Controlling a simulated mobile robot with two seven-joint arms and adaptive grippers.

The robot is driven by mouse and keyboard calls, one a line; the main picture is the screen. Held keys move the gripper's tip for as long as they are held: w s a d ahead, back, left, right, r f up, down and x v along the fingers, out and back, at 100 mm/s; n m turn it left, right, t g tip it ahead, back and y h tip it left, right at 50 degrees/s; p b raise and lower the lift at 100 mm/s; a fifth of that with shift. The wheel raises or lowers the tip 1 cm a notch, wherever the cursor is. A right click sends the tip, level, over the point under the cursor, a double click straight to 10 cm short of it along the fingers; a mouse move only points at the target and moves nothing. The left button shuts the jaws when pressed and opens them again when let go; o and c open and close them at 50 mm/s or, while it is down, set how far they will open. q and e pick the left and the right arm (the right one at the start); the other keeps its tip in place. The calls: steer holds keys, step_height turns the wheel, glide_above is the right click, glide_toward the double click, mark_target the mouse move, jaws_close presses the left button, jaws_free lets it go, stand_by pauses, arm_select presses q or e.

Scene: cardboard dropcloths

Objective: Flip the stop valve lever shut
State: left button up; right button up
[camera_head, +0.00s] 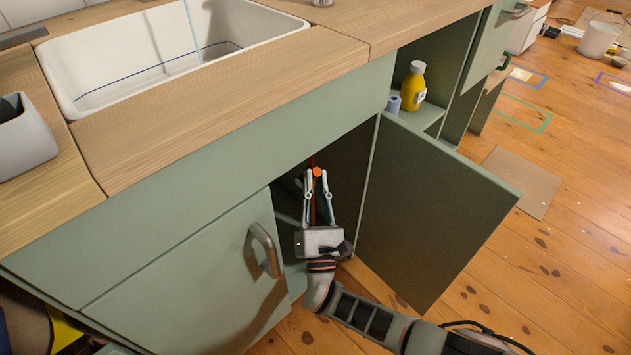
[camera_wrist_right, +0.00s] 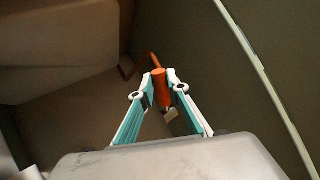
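The stop valve lever is orange (camera_head: 317,172) and sits inside the open cabinet under the sink. In the right wrist view its orange end (camera_wrist_right: 159,88) shows between the fingertips, with a thin orange-red part running back behind it and a small pale fitting (camera_wrist_right: 171,114) just below. My right gripper (camera_head: 316,179) reaches into the cabinet from below. In the wrist view my right gripper (camera_wrist_right: 161,80) has its fingers drawn in with the tips against both sides of the orange end. The valve body is mostly hidden in shadow. My left gripper is not in view.
An open green cabinet door (camera_head: 425,215) stands to the right of my right arm. A closed door with a handle (camera_head: 264,250) is at the left. The white sink (camera_head: 160,55) is above. A yellow bottle (camera_head: 413,87) stands on a shelf at the right.

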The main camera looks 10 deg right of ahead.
steer(key=shift+o, duration=0.4)
steer(key=v, duration=0.7)
steer(key=shift+s, duration=0.25)
steer(key=shift+f, duration=0.15)
